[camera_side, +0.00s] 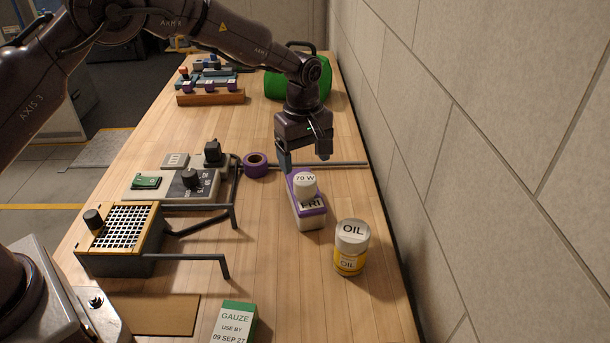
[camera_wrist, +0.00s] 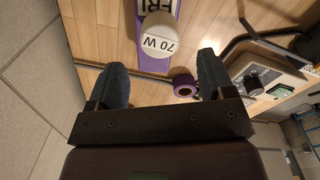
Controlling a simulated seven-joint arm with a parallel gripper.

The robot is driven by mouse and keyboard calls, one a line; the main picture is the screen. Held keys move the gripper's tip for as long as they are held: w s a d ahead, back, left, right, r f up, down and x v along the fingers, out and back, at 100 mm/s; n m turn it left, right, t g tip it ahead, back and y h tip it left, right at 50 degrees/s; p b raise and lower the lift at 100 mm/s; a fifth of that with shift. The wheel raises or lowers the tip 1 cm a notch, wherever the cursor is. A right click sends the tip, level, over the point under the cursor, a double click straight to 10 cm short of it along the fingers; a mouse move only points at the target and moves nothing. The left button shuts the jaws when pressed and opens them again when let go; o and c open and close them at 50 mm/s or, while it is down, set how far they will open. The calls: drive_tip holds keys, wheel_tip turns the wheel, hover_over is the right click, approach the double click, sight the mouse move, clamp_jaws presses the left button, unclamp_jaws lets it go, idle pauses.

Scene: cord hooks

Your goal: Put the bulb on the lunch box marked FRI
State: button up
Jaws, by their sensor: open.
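The bulb (camera_side: 304,184), white and marked 70 W, stands on top of the lunch box (camera_side: 311,219), which is purple and white and marked FRI. In the wrist view the bulb (camera_wrist: 161,35) sits on the lunch box (camera_wrist: 153,64) with part of the FRI lettering showing beyond it. My gripper (camera_side: 304,164) is open and empty, just behind the bulb in the side view. In the wrist view its two fingers (camera_wrist: 160,80) are wide apart, and the bulb lies past the fingertips, not between them.
A yellow OIL jar (camera_side: 350,252) stands right of the lunch box, near the wall. A purple tape roll (camera_side: 256,165) and a bar (camera_side: 340,163) lie behind. Hooks (camera_side: 228,265) stick out from the devices at left. A GAUZE box (camera_side: 234,322) stands in front.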

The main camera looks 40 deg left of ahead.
drive_tip(key=shift+r, duration=2.8)
wheel_tip(320, 180, up, 7)
drive_tip(key=m+t, duration=0.1)
drive_tip(key=m, duration=0.1)
hover_over(304, 179)
drive_tip(key=s+a, duration=0.2)
drive_tip(key=s, duration=0.2)
drive_tip(key=s+a+r+m+t, duration=0.2)
drive_tip(key=s+r+m, duration=0.2)
drive_tip(key=s+r, duration=0.45)
drive_tip(key=s+a+m+t, duration=0.2)
drive_tip(key=s+m, duration=0.6)
drive_tip(key=s, duration=1.1)
drive_tip(key=shift+s+a+f, duration=0.15)
drive_tip(key=shift+a+f, duration=0.05)
drive_tip(key=shift+f, duration=0.05)
